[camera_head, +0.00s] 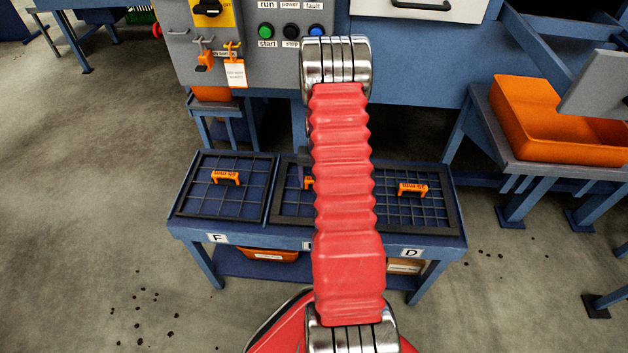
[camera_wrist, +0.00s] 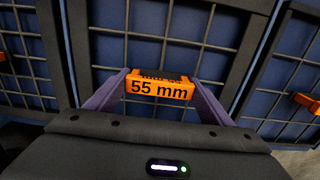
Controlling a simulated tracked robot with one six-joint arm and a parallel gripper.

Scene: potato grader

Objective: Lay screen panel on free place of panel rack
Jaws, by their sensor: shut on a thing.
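The screen panel (camera_head: 291,207), a dark frame with a grid, is at the middle place of the blue panel rack (camera_head: 267,243), partly hidden behind my arm. My gripper (camera_wrist: 160,88) is shut on its orange handle (camera_wrist: 160,84), marked "55 mm", with one purple finger at each end. The panel's grid (camera_wrist: 165,50) shows beyond the handle. In the head view it looks level with the panels on both sides; I cannot tell whether it rests fully on the rack. My gripper is mostly hidden there.
A left panel (camera_head: 219,190) lies above label F and a right panel (camera_head: 414,205) above label D, both with orange handles. The middle label is mostly hidden. The grader's control box (camera_head: 262,70) stands behind. An orange bin (camera_head: 560,140) stands at right. Floor in front is open.

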